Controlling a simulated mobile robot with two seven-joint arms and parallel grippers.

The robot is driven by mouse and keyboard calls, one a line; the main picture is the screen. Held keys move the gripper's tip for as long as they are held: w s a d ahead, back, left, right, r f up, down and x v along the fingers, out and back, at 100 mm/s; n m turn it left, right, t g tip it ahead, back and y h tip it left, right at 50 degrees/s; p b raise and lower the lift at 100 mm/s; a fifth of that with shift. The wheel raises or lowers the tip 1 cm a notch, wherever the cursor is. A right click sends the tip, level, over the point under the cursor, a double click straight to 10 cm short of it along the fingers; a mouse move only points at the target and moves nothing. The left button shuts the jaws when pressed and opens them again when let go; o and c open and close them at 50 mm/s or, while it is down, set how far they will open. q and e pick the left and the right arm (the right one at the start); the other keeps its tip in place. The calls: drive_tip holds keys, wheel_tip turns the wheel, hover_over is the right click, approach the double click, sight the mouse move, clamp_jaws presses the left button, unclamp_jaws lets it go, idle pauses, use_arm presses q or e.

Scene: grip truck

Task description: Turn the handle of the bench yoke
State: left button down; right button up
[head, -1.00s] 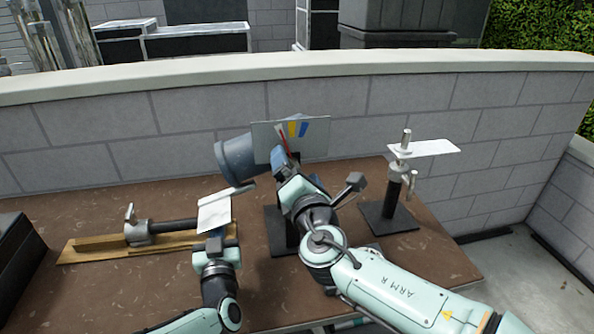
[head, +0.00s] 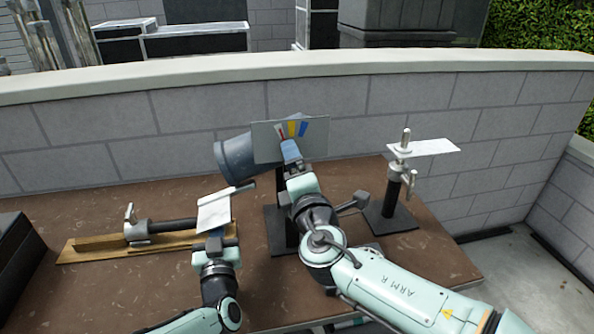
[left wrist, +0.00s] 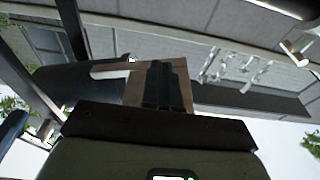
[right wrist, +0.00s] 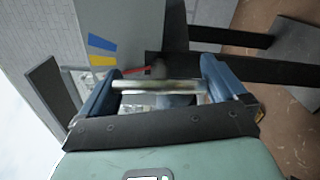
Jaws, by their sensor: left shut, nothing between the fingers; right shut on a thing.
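The bench yoke is a dark stand (head: 275,235) on the table, with a blue-grey cylinder (head: 237,158) and a grey panel (head: 268,140). The panel has white, yellow and blue marks and a red pointer. My right gripper (head: 290,150) is in front of the panel. In the right wrist view its blue fingers (right wrist: 160,85) are shut on a pale metal bar, the handle (right wrist: 150,86). The bar lies across between the fingers, with the red pointer (right wrist: 122,71) just behind. My left gripper (head: 215,234) is shut and empty, left of the yoke; its dark fingers (left wrist: 166,85) are together.
A wooden board (head: 95,248) with a metal clamp and rod lies at the left. A white plate (head: 214,212) is close to my left gripper. A stand with a white plate (head: 430,147) is at the right. A block wall (head: 400,110) closes the back.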

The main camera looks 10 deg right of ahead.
drive_tip(key=o, duration=0.6)
drive_tip(key=shift+s, duration=0.1)
drive_tip(key=s, duration=1.2)
drive_tip(key=shift+w+f, duration=0.1)
drive_tip(key=shift+f, duration=0.05)
